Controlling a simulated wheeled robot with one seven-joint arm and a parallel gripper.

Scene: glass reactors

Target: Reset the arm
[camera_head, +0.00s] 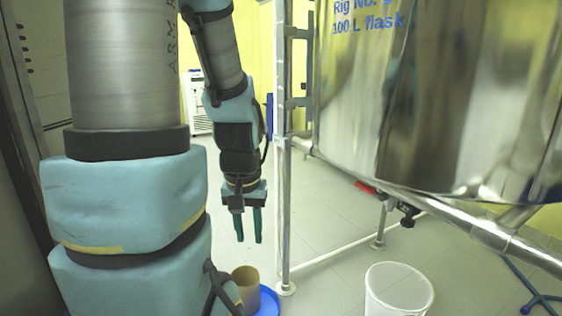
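My gripper (248,226) hangs at the end of my arm, left of the middle of the view, with its fingers pointing down. The two dark green fingers stand apart with nothing between them. The gripper is above the floor, just left of an upright metal frame post (282,150). My arm's large grey and light-blue links fill the left side of the view and hide part of what lies behind them.
A shiny steel vessel (430,110) marked "100 L flask" fills the right. A metal rail (450,212) runs below it. A white bucket (397,290) stands at the bottom right. A tan container (246,285) and a blue round object (268,301) are below my gripper.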

